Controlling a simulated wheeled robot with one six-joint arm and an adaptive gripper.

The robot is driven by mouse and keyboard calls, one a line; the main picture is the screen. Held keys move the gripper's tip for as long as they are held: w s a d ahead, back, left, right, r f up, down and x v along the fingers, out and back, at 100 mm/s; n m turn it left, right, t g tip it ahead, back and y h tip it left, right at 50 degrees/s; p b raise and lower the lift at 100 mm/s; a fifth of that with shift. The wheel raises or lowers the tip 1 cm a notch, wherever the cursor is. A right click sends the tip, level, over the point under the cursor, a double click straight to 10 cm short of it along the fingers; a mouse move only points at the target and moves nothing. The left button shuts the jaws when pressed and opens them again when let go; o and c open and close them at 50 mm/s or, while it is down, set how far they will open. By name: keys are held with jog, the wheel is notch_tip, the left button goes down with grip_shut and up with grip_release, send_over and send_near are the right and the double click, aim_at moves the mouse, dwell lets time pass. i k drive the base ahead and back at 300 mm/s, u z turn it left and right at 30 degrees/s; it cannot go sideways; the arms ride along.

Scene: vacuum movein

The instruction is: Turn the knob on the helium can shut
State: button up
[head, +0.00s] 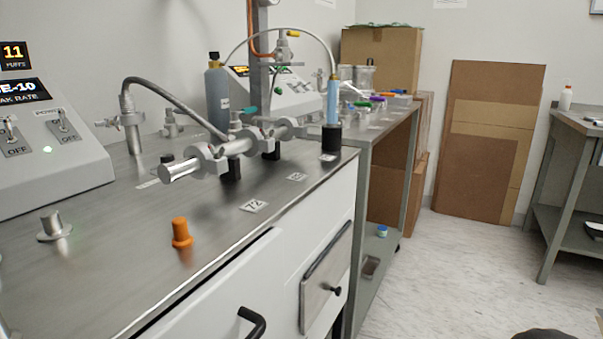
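A grey-blue can (217,98) stands upright at the back of the steel bench in the head view, left of the metal post. It has a pale label, a brass neck and a small black knob (213,55) on top. It looks like the helium can, but its label is too small to read. I cannot tell how far the knob is turned. A pale hose (290,30) arcs from near its top to a light blue cylinder (333,102) in a black holder at the bench's right end. My gripper is not in view.
A silver pipe assembly (235,147) on black supports lies across the bench (120,255) in front of the can. An orange fitting (181,232) and a metal port (53,226) stand nearer. A control box (50,140) is at left. The floor (450,270) at right is clear.

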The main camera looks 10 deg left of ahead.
aim_at(214, 55)
jog(key=u, duration=1.05)
jog(key=k, duration=0.75)
jog(key=z, duration=0.8)
jog(key=i, duration=0.5)
